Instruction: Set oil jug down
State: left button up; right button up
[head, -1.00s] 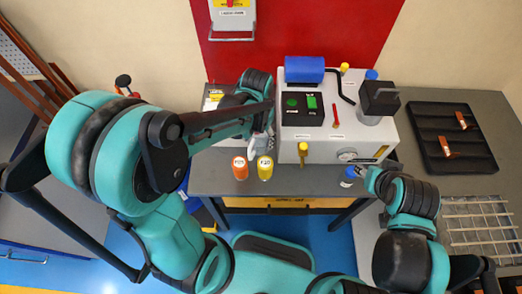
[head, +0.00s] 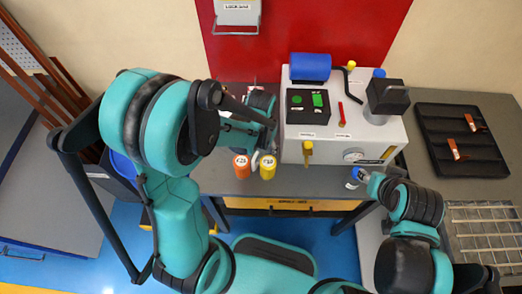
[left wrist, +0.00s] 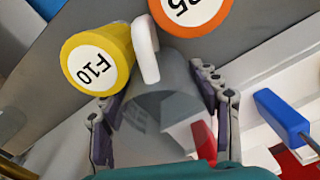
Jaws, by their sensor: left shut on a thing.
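The oil jug (left wrist: 160,95) is grey with a white handle (left wrist: 146,52); it fills the middle of the left wrist view. My left gripper (left wrist: 165,110) is shut on it, with one finger on each side. In the head view my left gripper (head: 265,135) is over the grey bench, left of the bender machine (head: 345,135), and the arm hides most of the jug. I cannot tell whether the jug touches the bench. My right gripper (head: 366,174) is at the bench's front edge, beside a small blue-and-white item (head: 354,179); its fingers are unclear.
An orange-topped bottle (head: 241,166) and a yellow-topped bottle (head: 267,167) stand close to the jug, near the bench's front edge. A black tray (head: 455,140) with copper pieces and a wire rack (head: 483,226) lie to the right.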

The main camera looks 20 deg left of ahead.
pick_arm(q)
jog(key=o, duration=1.2)
jog(key=shift+c, duration=0.2)
